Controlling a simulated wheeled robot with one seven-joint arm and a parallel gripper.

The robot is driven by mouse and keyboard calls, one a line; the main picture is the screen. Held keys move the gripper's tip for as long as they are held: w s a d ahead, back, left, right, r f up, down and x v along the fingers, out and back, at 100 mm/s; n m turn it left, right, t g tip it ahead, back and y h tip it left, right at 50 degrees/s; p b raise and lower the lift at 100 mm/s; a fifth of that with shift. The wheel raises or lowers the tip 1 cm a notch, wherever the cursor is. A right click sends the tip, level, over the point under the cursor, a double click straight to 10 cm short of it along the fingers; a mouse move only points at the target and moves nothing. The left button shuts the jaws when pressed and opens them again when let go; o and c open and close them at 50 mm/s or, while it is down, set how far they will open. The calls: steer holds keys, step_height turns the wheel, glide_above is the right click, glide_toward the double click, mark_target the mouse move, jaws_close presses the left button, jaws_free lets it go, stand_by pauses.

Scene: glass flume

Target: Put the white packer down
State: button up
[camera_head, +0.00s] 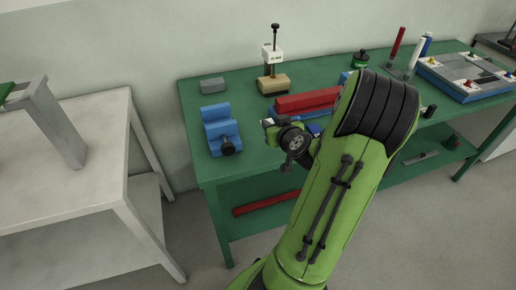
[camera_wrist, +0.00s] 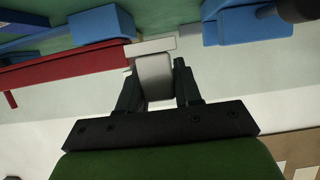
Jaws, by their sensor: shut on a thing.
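A pale, whitish block, the white packer (camera_wrist: 154,72), sits between the two dark fingers of my gripper (camera_wrist: 157,85) in the wrist view. The fingers press on its two sides, so my gripper is shut on it. A flat white strip (camera_wrist: 150,46) shows just beyond the block; I cannot tell whether it is part of the packer. In the head view my green arm and wrist reach over the front left part of the green bench (camera_head: 190,120). There the fingers and the packer are mostly hidden by my wrist.
A grey block (camera_head: 212,85) and a white gauge (camera_head: 272,55) on a tan base stand farther back. A white table (camera_head: 75,150) stands to the left.

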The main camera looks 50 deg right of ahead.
step_height(320, 180, down, 7)
steer(key=shift+r+b, duration=0.1)
steer(key=shift+b, duration=0.95)
steer(key=shift+r, duration=0.15)
steer(key=o, duration=0.6)
steer(key=shift+f, duration=0.2)
steer(key=o, duration=0.5)
steer(key=shift+r, duration=0.15)
